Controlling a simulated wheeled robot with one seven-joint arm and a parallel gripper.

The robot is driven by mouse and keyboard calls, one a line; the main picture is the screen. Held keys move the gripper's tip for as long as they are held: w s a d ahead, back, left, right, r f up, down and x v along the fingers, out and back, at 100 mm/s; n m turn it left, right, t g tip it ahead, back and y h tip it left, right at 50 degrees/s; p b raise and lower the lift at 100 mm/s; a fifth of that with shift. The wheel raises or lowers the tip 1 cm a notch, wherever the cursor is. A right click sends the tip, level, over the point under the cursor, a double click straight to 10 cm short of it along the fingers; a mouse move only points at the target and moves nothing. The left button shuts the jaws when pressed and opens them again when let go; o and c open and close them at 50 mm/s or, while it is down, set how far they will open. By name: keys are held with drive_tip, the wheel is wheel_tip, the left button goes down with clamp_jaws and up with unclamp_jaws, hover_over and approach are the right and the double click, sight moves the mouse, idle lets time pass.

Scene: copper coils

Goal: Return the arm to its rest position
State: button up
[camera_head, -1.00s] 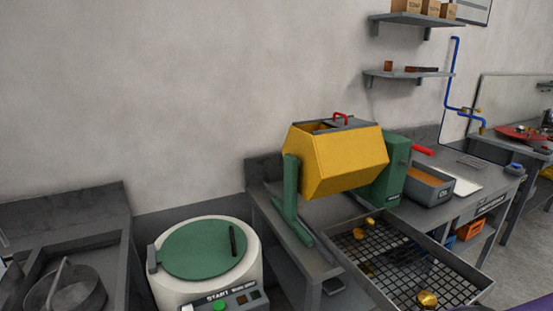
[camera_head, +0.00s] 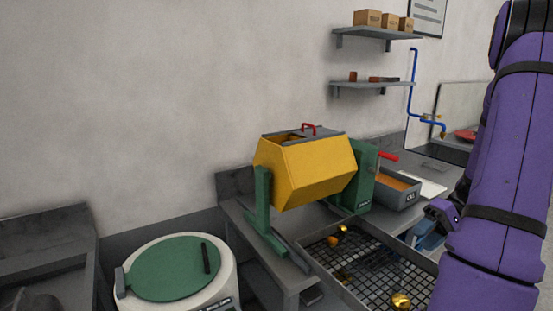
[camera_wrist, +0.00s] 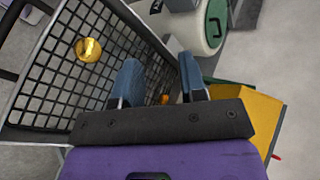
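My purple arm (camera_head: 500,170) rises along the right side of the head view, in front of the far bench. My gripper (camera_wrist: 160,78) shows in the wrist view with its two blue fingers apart and nothing between them. It is partly visible in the head view (camera_head: 430,228), beside the right end of the mesh tray (camera_head: 325,277). In the wrist view the tray lies below the fingers, to the left. A gold piece (camera_wrist: 88,50) lies on its mesh.
A yellow tumbler (camera_head: 305,172) on a green stand (camera_head: 262,210) is behind the tray. A white machine with a green lid (camera_head: 170,268) stands at the lower left. A grey bin (camera_head: 397,190) and wall shelves (camera_head: 375,84) are farther right. The wall area at left is clear.

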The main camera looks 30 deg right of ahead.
drive_tip(key=w+a+r+n+g+h, duration=0.1)
drive_tip(key=w+a+r+h, duration=0.25)
drive_tip(key=a+r, duration=0.4)
drive_tip(key=w+a+r+n+g+h, duration=0.1)
drive_tip(key=w+a+r+n+h, duration=0.1)
drive_tip(key=a+r+h, duration=0.5)
drive_tip(key=s+a+r+n+t, duration=0.1)
drive_tip(key=s+a+r+t, duration=0.1)
drive_tip(key=a, duration=0.6)
drive_tip(key=s+a+r+n+t, duration=0.1)
drive_tip(key=s+a+r+t, duration=0.2)
drive_tip(key=s+a+r, duration=0.2)
drive_tip(key=a, duration=0.2)
drive_tip(key=shift+s+a+r, duration=0.25)
drive_tip(key=shift+s+a, duration=0.1)
drive_tip(key=shift+a, duration=0.05)
drive_tip(key=shift+d, duration=0.1)
